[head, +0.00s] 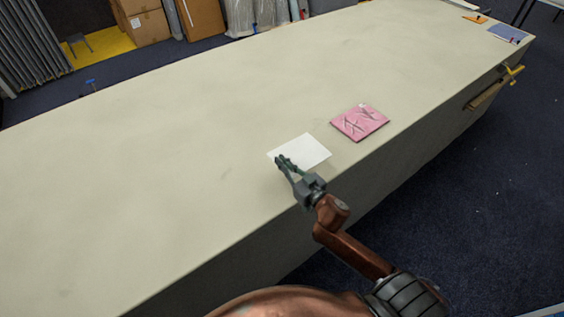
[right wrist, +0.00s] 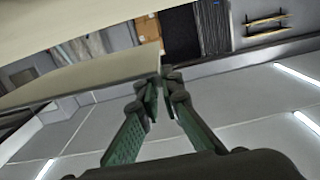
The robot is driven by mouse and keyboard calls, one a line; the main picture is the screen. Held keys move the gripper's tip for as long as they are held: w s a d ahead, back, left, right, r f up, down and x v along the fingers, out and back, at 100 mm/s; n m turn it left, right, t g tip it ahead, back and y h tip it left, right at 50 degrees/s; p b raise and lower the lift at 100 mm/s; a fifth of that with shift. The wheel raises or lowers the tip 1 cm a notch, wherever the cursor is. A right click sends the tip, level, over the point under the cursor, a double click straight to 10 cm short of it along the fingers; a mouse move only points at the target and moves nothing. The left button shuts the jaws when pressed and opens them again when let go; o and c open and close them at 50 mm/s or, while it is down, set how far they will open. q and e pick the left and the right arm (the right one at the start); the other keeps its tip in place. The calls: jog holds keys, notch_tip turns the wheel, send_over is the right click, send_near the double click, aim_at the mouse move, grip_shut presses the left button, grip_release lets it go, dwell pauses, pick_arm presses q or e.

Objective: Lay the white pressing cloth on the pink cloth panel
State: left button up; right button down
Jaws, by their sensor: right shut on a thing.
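The white pressing cloth (head: 306,150) is a flat, pale rectangle in the head view, left of and nearer to me than the pink cloth panel. My right gripper (head: 286,163) is shut on its near left edge. In the right wrist view, the gripper (right wrist: 162,82) pinches the cloth (right wrist: 85,80) at its edge, and the cloth looks raised off the table. The pink cloth panel (head: 350,126) lies on the table near its front edge, with pale crossed marks on it. The cloth and panel appear apart. My left gripper is not in view.
The long table (head: 150,140) is mostly bare around the cloth and panel. At its far right end are a blue-grey sheet (head: 508,34) and a small orange item (head: 475,19). A yellow-handled clamp (head: 513,72) sits on the front edge. Cardboard boxes (head: 147,28) stand behind.

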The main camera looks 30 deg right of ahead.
jog(key=s+a+r, duration=0.3)
jog(key=s+a, duration=0.1)
jog(key=s, duration=0.3)
jog(key=s+a+f+m+h, duration=0.1)
jog(key=s+a+f, duration=0.4)
jog(key=s+a, duration=0.2)
jog(key=shift+s+a+f+h+p, duration=0.25)
jog(key=shift+a+f+h+p, duration=0.1)
jog(key=shift+a, duration=0.9)
jog(key=w+d+r+y, duration=0.1)
jog(key=w+d+r, duration=0.5)
jog(key=d, duration=0.3)
jog(key=shift+w+n, duration=0.4)
jog(key=shift+w, duration=0.25)
